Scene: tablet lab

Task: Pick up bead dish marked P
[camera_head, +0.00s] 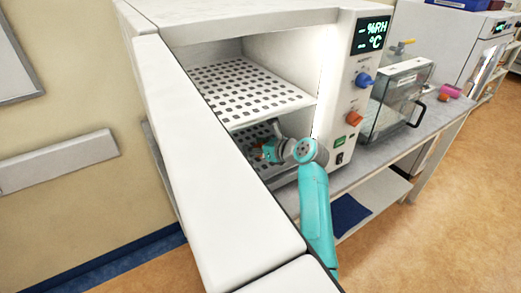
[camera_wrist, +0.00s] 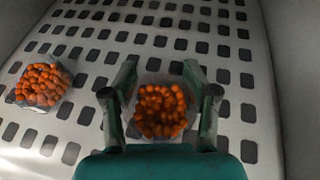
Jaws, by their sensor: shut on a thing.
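In the wrist view, a small clear dish of orange beads (camera_wrist: 160,110) sits between the two fingers of my gripper (camera_wrist: 160,98). The fingers are shut on this dish from both sides. A second dish of orange beads (camera_wrist: 42,85) stands apart to the left on the same perforated shelf. No letter P or other marking is readable on either dish. In the head view, my gripper (camera_head: 268,152) is inside the open cabinet, at the lower perforated shelf (camera_head: 262,168); the held dish cannot be made out clearly there.
The white cabinet (camera_head: 345,100) has an upper perforated shelf (camera_head: 245,88) above my gripper. Its open door (camera_head: 215,150) stands on the left, and side walls close in the shelf. A clear-fronted box (camera_head: 395,98) stands on the bench to the right.

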